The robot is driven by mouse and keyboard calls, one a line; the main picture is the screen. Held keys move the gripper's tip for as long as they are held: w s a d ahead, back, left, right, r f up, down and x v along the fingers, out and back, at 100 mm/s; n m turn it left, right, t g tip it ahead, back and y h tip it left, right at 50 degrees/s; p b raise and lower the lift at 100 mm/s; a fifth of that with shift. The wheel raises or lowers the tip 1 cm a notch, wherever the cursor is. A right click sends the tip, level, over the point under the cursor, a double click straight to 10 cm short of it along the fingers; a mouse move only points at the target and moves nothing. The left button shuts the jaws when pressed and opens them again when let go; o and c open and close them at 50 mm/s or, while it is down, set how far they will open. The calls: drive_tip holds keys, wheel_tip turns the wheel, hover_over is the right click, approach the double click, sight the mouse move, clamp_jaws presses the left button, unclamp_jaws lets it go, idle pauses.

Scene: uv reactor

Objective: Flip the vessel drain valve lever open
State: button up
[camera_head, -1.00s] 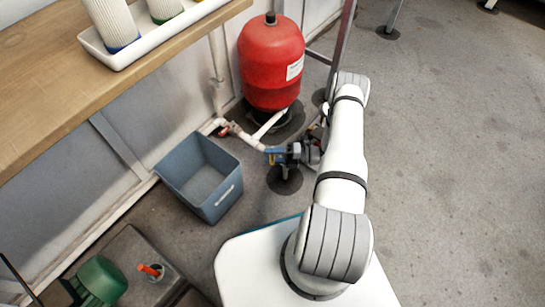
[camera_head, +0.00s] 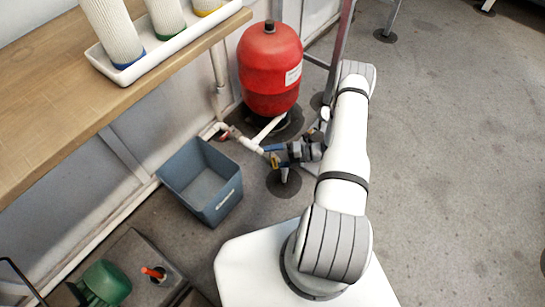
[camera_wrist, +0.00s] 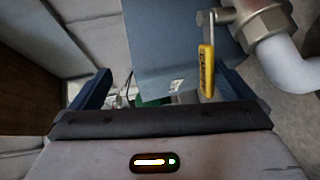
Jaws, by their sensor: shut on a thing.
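The yellow drain valve lever (camera_wrist: 207,70) hangs down from the metal valve body (camera_wrist: 268,18) at the upper right of the wrist view. In the head view the lever (camera_head: 275,160) is a small yellow patch at the pipe's end, beside my gripper (camera_head: 275,155). In the wrist view my gripper (camera_wrist: 165,85) has its two dark blue fingers either side of the lever, which lies close to the right finger. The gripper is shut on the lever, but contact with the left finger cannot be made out. My wrist hides part of the valve in the head view.
A blue-grey bin (camera_head: 229,200) stands on the floor left of the valve. The red tank (camera_head: 270,70) stands behind it, with white pipe (camera_head: 245,142) leading to the valve. A wooden bench (camera_head: 70,95) is at left. Open floor (camera_head: 450,170) lies right.

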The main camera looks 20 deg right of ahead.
drive_tip(key=w+b+v, duration=0.1)
drive_tip(key=b+v, duration=0.1)
drive_tip(key=v, duration=0.4)
drive_tip(key=shift+d, duration=0.3)
drive_tip(key=shift+s+d+f, duration=0.1)
drive_tip(key=shift+d, duration=0.15)
drive_tip(key=shift+c, duration=0.6)
drive_tip(key=shift+s+d+b, duration=0.1)
drive_tip(key=shift+d+b, duration=0.2)
drive_tip(key=shift+b, duration=0.05)
drive_tip(key=c, duration=1)
drive_tip(key=shift+s+d, duration=0.1)
drive_tip(key=shift+d, duration=0.25)
drive_tip(key=shift+f, duration=0.15)
